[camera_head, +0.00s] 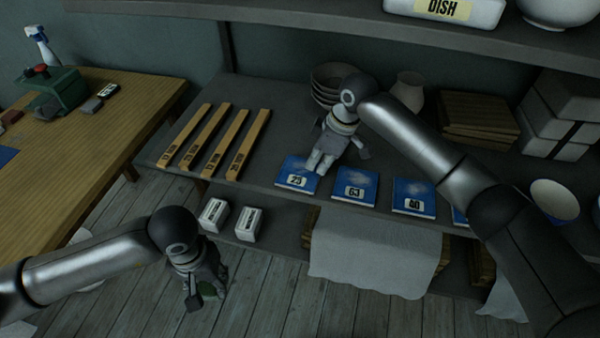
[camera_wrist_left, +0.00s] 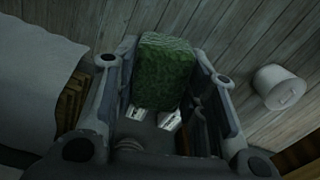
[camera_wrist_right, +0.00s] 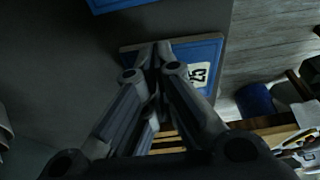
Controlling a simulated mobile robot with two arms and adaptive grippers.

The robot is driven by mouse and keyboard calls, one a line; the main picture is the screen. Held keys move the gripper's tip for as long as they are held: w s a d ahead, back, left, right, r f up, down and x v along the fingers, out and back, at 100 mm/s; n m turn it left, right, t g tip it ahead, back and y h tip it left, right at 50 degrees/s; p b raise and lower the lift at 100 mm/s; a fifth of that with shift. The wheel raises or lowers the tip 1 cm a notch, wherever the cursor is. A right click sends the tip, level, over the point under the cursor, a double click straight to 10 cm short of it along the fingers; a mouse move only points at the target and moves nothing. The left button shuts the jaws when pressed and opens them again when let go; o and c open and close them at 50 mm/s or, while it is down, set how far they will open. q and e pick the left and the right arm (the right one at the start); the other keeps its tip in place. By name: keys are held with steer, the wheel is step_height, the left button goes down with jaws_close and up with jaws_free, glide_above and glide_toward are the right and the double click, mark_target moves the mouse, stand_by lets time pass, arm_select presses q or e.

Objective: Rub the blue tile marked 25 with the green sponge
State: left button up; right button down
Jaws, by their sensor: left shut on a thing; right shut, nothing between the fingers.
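The blue tile marked 25 (camera_head: 296,178) lies on the grey shelf, leftmost in a row of blue tiles, with a pale smudge on it. It also shows in the right wrist view (camera_wrist_right: 207,52). My right gripper (camera_head: 319,164) is shut and empty, its fingertips (camera_wrist_right: 155,46) over one side of that tile; I cannot tell whether they touch it. The green sponge (camera_wrist_left: 164,72) is held between the fingers of my left gripper (camera_head: 206,293), low over the floor in front of the shelf. In the head view the sponge (camera_head: 208,289) is mostly hidden by the gripper.
Blue tiles marked 63 (camera_head: 355,189) and 40 (camera_head: 413,198) lie to the right. Several wooden bars (camera_head: 213,137) lie to the left. Bowls (camera_head: 331,78) and a vase (camera_head: 408,90) stand behind. White blocks (camera_head: 213,215) and a draped cloth (camera_head: 365,262) are on the lower shelf.

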steer(key=shift+f, duration=0.35)
